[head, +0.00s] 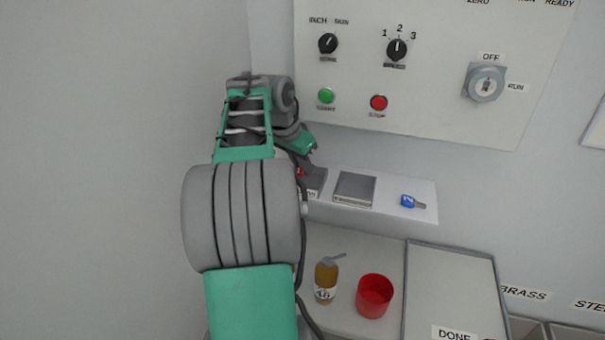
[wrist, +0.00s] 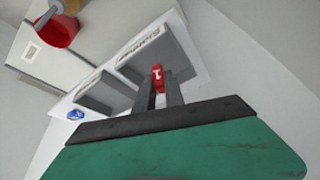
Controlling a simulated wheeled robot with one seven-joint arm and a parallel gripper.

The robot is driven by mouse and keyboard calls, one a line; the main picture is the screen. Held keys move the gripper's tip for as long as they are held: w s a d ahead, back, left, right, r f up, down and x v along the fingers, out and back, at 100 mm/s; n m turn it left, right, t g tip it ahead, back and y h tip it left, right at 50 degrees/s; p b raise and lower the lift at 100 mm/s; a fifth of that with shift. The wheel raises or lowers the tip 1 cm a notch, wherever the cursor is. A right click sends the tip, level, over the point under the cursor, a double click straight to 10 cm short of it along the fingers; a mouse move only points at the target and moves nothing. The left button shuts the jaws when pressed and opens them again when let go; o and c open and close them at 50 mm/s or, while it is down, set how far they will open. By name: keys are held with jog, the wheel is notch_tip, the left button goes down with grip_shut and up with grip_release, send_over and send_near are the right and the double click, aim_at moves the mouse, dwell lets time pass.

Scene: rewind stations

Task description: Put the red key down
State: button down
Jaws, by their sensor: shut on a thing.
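My gripper (wrist: 158,92) is shut on the red key (wrist: 157,75) in the wrist view. The key's red head shows between the fingertips, with a white mark on it. A dark grey pad (wrist: 165,55) lies right behind the key; I cannot tell whether the key touches it. In the head view only a bit of the red key (head: 299,171) shows beside my arm, at the left end of the white shelf (head: 388,215). My arm hides most of the gripper there. A blue key (head: 412,202) lies at the shelf's right end.
A second grey pad (head: 355,188) lies mid-shelf. Below stand a brown bottle (head: 326,284) and a red cup (head: 374,296), left of a tray (head: 450,285) marked DONE. A control panel (head: 430,60) with knobs, buttons and a key switch (head: 486,84) is above the shelf.

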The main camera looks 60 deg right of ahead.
aim_at(303, 176)
jog(key=shift+f, duration=1.4)
jog(key=shift+f, duration=0.2)
jog(key=c, duration=1.4)
grip_release()
jog(key=shift+r, duration=0.5)
jog(key=s+p+v, duration=0.1)
jog(key=p+v, duration=0.1)
jog(key=v, duration=0.9)
jog(key=shift+w+a+r, duration=0.2)
jog(key=shift+w, duration=0.3)
